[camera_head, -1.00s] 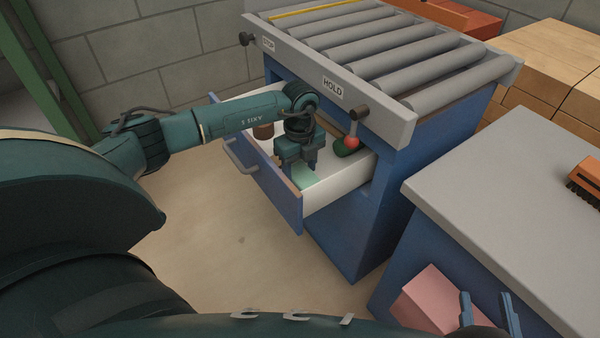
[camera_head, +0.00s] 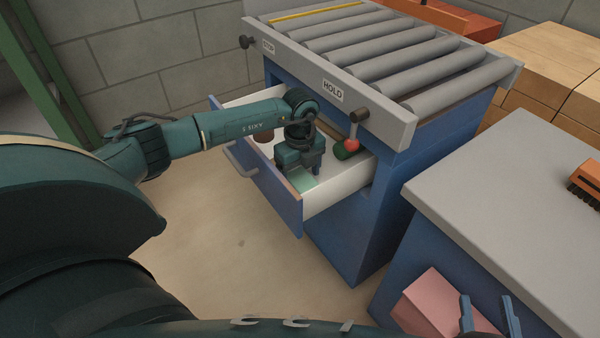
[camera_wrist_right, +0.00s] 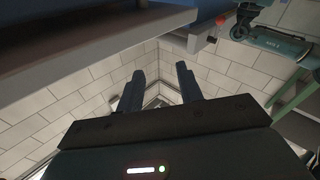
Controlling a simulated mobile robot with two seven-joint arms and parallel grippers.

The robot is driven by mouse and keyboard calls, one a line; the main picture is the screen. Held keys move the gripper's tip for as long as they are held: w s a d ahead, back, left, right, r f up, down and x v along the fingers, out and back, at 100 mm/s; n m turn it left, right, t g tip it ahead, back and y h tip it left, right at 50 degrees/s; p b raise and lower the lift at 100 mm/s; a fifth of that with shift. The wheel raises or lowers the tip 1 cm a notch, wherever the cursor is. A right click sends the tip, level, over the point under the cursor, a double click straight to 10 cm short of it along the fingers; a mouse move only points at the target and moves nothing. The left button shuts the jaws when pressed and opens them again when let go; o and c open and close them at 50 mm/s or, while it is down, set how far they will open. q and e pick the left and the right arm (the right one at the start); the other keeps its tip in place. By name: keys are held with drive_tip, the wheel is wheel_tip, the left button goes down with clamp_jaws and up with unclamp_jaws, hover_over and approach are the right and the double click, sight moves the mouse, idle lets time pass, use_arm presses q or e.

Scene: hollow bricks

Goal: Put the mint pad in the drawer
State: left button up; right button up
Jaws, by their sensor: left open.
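The mint pad (camera_head: 304,183) lies inside the open drawer (camera_head: 268,192), near its front right end, partly hidden under my left gripper. My left gripper (camera_head: 302,168) is open and reaches down into the drawer just over the pad. Its fingertips are mostly hidden, so I cannot tell whether they touch the pad. My right gripper (camera_head: 489,312) is open and empty, in front of the blue-sided bench; its two spread fingers also show in the right wrist view (camera_wrist_right: 158,88).
The drawer also holds a dark green object with a red ball-topped part (camera_head: 350,147) and a brown item (camera_head: 264,135). A roller conveyor (camera_head: 390,55) stands above. The grey bench top (camera_head: 500,190) carries an orange brush (camera_head: 586,180). A pink block (camera_head: 432,300) is near my right gripper.

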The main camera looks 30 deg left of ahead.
sight(300, 178)
use_arm(q)
drive_tip(key=shift+r, duration=0.45)
wheel_tip(300, 178, up, 12)
drive_tip(key=p, duration=0.3)
drive_tip(key=shift+f+p, duration=0.25)
drive_tip(key=shift+p, duration=0.1)
use_arm(e)
drive_tip(key=shift+w+d+f+m+g+h, duration=0.1)
drive_tip(key=shift+d+m+g+h, duration=0.35)
drive_tip(key=shift+g+h, duration=0.15)
drive_tip(key=shift+w+d+m+g+h, duration=0.1)
drive_tip(key=shift+d+m+g+h, duration=0.2)
drive_tip(key=shift+m+g+h, duration=0.25)
